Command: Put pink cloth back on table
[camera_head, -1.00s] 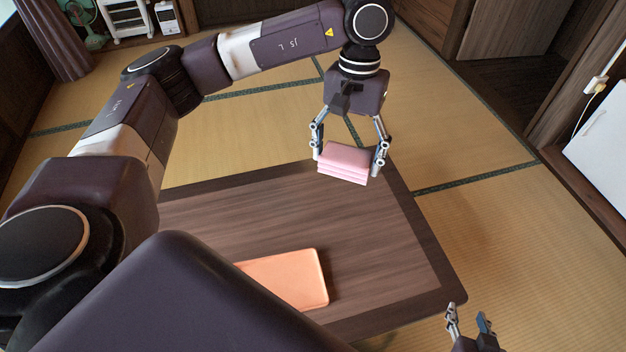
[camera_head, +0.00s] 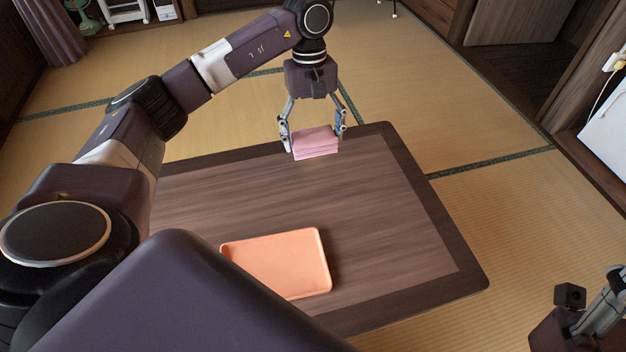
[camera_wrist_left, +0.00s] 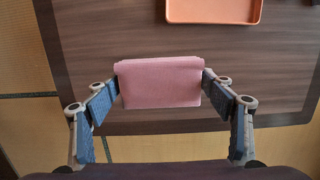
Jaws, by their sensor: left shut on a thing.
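The folded pink cloth (camera_head: 315,143) is held between the fingers of my left gripper (camera_head: 313,140), at the far edge of the low wooden table (camera_head: 400,225). In the left wrist view the pink cloth (camera_wrist_left: 160,82) sits between both finger pads and overlaps the table's dark border. I cannot tell whether the cloth touches the tabletop or hangs just above it. My right gripper (camera_head: 600,310) is only partly in view at the lower right, beyond the table's right side; its fingers are not clear.
An orange tray (camera_head: 280,262) lies on the near middle of the table and looks empty. The tabletop between the tray and the cloth is clear. Tatami floor (camera_head: 450,110) surrounds the table. A white panel (camera_head: 608,140) stands at the far right.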

